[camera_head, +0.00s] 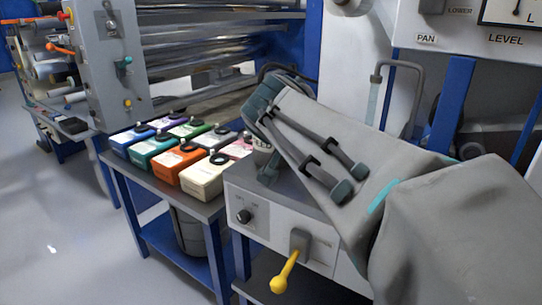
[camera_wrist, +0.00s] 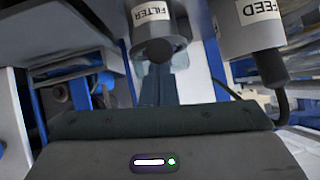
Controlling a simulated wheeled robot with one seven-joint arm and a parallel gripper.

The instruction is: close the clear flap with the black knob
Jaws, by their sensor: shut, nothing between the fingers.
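I cannot make out the clear flap in either view; my arm covers much of the machine in the head view. A black knob (camera_head: 242,216) sits on the front of a grey box, with no flap visible at it. My gripper (camera_wrist: 163,88) shows in the wrist view as blue-grey fingers, shut and empty. Its fingers point towards a white cylinder labelled FILTER (camera_wrist: 157,18), whose dark end is close to them in the picture; I cannot tell whether they touch. In the head view the hand is beyond my forearm, above the grey box, its fingertips partly hidden.
A white cylinder labelled FEED (camera_wrist: 250,25) with a black cable hangs right of the fingers. A yellow-handled lever (camera_head: 286,272) sticks out from the grey box (camera_head: 262,222). Several coloured boxes, including an orange box (camera_head: 179,162), stand on a blue-legged table to the left.

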